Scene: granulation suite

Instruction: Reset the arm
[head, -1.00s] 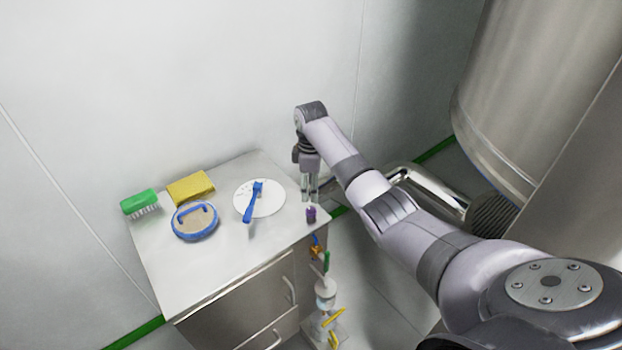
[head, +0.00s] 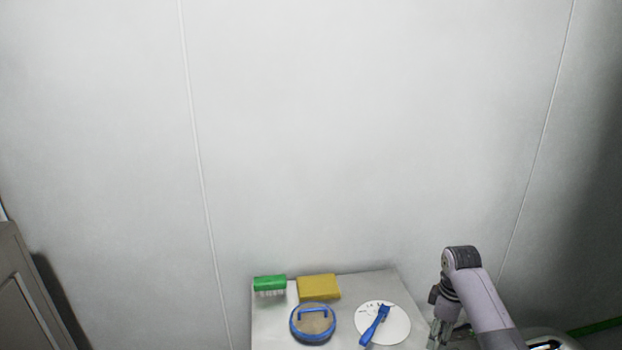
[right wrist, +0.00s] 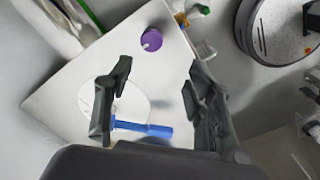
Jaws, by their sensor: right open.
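My right arm comes in from the lower right of the head view, and its gripper (head: 438,335) points down at the right edge of the cabinet top. In the right wrist view the same gripper (right wrist: 158,85) has its two dark fingers well apart, with nothing between them. Beyond the fingers lie a blue brush (right wrist: 143,128) on a white disc (right wrist: 130,103) and a small purple object (right wrist: 151,40) near the edge of the top. My left gripper is in neither view.
A grey panel (head: 25,295) is at the far left.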

